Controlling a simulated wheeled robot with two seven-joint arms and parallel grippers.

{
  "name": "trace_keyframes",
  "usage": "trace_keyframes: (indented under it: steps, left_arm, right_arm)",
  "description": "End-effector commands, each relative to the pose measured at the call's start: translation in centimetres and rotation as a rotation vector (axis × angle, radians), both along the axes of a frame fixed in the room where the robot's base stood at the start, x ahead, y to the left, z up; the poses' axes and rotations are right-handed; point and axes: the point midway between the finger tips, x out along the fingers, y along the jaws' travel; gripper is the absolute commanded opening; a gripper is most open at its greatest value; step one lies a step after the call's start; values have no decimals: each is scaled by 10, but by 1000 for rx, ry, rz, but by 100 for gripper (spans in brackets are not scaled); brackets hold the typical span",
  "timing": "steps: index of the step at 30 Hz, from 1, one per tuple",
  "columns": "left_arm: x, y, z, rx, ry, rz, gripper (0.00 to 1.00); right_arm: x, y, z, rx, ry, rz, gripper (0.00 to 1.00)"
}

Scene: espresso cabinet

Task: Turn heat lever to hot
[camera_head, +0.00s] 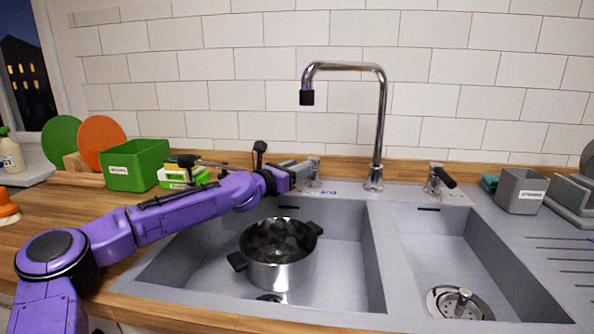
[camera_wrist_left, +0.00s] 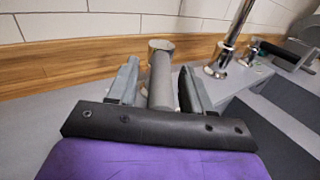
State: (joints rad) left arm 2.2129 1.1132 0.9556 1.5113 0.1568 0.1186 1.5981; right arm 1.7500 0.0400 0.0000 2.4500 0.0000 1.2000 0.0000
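The lever (camera_head: 313,168) left of the tap stands on the sink's back ledge, with small red and blue marks by its foot. In the left wrist view its grey cylindrical handle (camera_wrist_left: 161,80) points toward me. My left gripper (camera_head: 300,172) is at this lever; in the wrist view the gripper (camera_wrist_left: 160,88) has one finger on each side of the handle, with narrow gaps showing. The fingers look open around it. A second lever (camera_head: 437,179) with a black handle stands right of the tap. My right gripper is not in view.
A tall chrome tap (camera_head: 378,130) rises just right of the gripper. A steel pot (camera_head: 278,262) sits in the left basin below my arm. A green bin (camera_head: 137,165) and sponges (camera_head: 180,178) stand left. A grey box (camera_head: 520,190) stands right.

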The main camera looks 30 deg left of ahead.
Motion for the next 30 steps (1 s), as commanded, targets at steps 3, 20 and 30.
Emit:
trace_keyframes:
  steps: [3, 20, 30]
  left_arm:
    - [0, -1, 0, 0, 0, -1, 49]
    - [-81, 16, 9, -10, -4, -2, 49]
    - [-103, 21, 0, -1, 0, -1, 49]
  right_arm:
    - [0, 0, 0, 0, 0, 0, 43]
    - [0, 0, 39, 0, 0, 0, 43]
    - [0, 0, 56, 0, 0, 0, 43]
